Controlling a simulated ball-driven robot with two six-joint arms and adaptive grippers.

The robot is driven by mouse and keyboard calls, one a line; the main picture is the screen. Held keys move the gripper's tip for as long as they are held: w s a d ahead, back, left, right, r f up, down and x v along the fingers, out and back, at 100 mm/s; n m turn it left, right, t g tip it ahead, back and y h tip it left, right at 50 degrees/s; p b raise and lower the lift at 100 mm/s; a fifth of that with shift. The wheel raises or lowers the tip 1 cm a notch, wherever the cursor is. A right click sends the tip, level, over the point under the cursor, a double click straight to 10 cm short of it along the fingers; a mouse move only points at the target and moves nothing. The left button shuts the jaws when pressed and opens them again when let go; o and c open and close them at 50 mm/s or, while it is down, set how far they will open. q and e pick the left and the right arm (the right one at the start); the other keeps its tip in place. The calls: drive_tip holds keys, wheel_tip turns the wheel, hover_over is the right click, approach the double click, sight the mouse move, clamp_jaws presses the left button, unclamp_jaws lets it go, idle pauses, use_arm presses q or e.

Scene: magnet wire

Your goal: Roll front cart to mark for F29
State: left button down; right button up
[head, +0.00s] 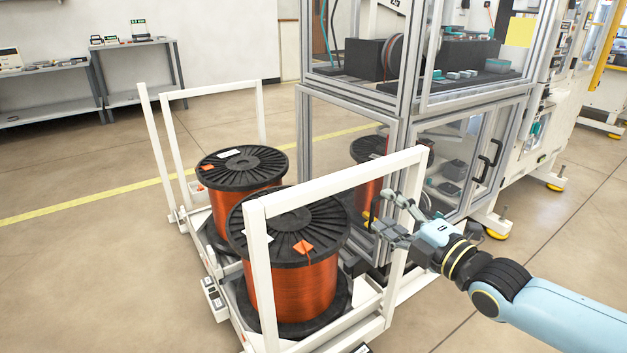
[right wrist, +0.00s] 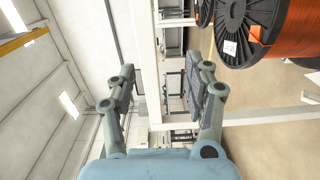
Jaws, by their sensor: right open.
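The front cart has a white tube frame (head: 340,182) and carries a large spool of copper-coloured wire (head: 290,285) with black flanges and an orange tag. My right gripper (head: 390,216) is open at the right upright of this frame. In the right wrist view, a white post (right wrist: 149,60) runs between the spread fingers of the gripper (right wrist: 158,88), which do not visibly close on it. Part of a spool (right wrist: 240,30) shows at its upper right. My left gripper is out of view. I cannot make out a floor mark labelled F29.
A second spool (head: 240,165) stands behind, by another white frame (head: 155,150). A glass-walled machine cabinet (head: 400,110) stands close on the cart's far right side. A yellow line (head: 100,202) crosses the floor. Open floor lies left; shelves (head: 140,95) line the back wall.

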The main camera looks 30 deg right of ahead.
sight(357, 182)
drive_tip(key=shift+n, duration=0.3)
drive_tip(key=w+b, duration=0.1)
drive_tip(key=w, duration=0.1)
drive_tip(key=w+r+b, duration=0.1)
drive_tip(key=w+b, duration=0.1)
drive_tip(key=w, duration=0.1)
drive_tip(key=shift+a+r, duration=0.15)
drive_tip(key=shift+r, duration=0.05)
drive_tip(key=w+b, duration=0.5)
drive_tip(key=b, duration=0.1)
drive_tip(key=shift+a, duration=0.15)
drive_tip(key=shift+w+r+b, duration=0.1)
drive_tip(key=shift+w+b, duration=0.3)
drive_tip(key=shift+b, duration=0.1)
drive_tip(key=shift+w+r, duration=0.15)
drive_tip(key=shift+w, duration=0.15)
drive_tip(key=shift+a+r, duration=0.1)
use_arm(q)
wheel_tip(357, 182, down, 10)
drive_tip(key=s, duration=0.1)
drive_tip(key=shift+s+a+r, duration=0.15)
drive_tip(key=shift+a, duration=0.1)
use_arm(e)
clamp_jaws()
